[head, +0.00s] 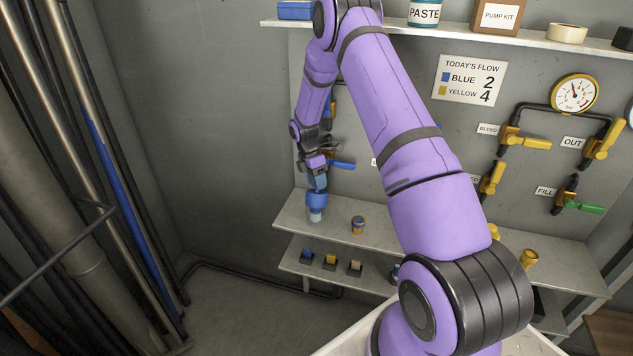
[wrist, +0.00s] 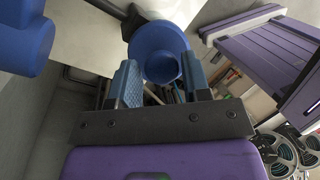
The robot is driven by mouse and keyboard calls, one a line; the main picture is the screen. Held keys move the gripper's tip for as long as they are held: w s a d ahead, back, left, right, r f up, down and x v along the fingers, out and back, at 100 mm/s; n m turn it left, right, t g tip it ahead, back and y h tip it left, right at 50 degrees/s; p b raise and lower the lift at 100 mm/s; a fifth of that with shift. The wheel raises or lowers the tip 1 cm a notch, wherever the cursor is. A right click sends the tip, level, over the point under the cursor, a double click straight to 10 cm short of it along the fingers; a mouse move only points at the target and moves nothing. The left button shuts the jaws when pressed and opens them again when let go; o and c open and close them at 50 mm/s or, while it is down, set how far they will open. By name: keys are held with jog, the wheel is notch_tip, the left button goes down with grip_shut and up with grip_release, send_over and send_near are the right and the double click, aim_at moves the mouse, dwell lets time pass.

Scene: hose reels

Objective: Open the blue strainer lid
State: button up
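The blue strainer lid (head: 316,199) sits on top of a clear strainer body (head: 315,215) at the left end of the upper shelf. In the wrist view the lid (wrist: 152,38) is a round blue disc with a smaller round knob (wrist: 161,68) facing me. My gripper (head: 318,181) points down just above the lid. In the wrist view my gripper (wrist: 161,82) is open, its two blue fingers on either side of the knob with gaps visible. I cannot tell how far the fingertips are from the lid along the viewing direction.
A blue valve handle (head: 343,165) is on the wall close to my gripper's right. Small bins (head: 330,262) sit on the lower shelf. Left of the strainer is free room.

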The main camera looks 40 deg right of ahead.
aim_at(312, 189)
jog(key=shift+o, duration=1.1)
jog(key=v, duration=0.7)
jog(key=shift+r, duration=0.25)
jog(key=shift+w, duration=0.1)
